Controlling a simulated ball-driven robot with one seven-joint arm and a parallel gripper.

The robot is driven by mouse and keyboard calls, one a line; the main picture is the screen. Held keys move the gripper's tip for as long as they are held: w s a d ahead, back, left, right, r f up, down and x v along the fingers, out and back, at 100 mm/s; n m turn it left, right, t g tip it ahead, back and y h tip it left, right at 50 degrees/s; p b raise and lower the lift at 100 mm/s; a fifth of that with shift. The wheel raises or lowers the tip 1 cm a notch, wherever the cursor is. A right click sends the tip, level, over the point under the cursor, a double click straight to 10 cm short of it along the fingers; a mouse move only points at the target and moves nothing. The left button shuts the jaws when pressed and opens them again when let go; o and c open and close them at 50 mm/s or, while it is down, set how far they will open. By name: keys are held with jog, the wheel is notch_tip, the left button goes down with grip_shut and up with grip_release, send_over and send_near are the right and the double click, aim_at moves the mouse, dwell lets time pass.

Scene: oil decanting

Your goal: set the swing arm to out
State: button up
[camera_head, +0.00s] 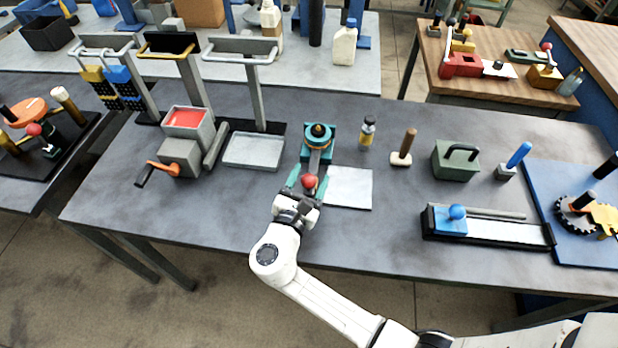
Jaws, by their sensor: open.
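The swing arm (316,160) is a grey bar on a teal pivot base (320,138) with a dark and gold knob on top. It points toward the front of the table and ends in a red ball knob (309,181). My gripper (302,189) is at that front end, with its teal fingers on both sides of the red ball. The fingers are apart; whether they touch the ball cannot be told. My wrist and white arm come from the lower right and hide what lies just in front of the knob.
A white sheet (350,188) lies right of the swing arm. A grey tray (254,151) and a crank box (181,157) stand to the left. A small bottle (367,131), a wooden-handled stamp (404,147) and a green box (456,160) stand to the right. The front middle of the table is clear.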

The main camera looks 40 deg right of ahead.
jog(key=shift+c, duration=0.4)
grip_shut()
